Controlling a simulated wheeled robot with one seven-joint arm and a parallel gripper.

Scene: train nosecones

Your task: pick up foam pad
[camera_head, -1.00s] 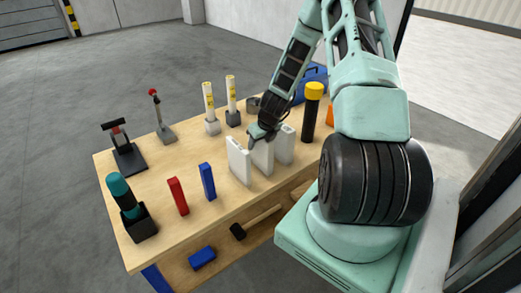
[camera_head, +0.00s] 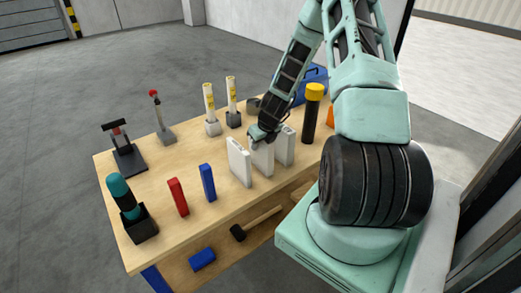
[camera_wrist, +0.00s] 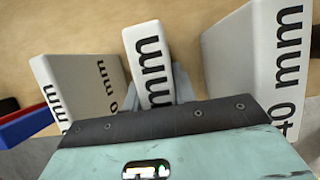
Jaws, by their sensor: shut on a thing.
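Three white foam pads stand upright in a row on the wooden table. The middle pad (camera_head: 263,160) is under my gripper (camera_head: 262,135), which is shut on its upper part. In the wrist view, the middle pad (camera_wrist: 149,65) shows "mm" lettering between my fingers, mostly hidden lower down by the gripper body. The left pad (camera_head: 239,162) also shows in the wrist view (camera_wrist: 85,85). The right pad (camera_head: 285,145) shows in the wrist view (camera_wrist: 255,60) with "40 mm" lettering. Whether the middle pad touches the table is hard to tell.
A red block (camera_head: 178,197) and a blue block (camera_head: 208,182) stand left of the pads. A black cylinder with a yellow cap (camera_head: 312,112) stands to the right. Two yellow-white tubes (camera_head: 210,105) stand behind. A hammer (camera_head: 255,224) lies on the lower shelf.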

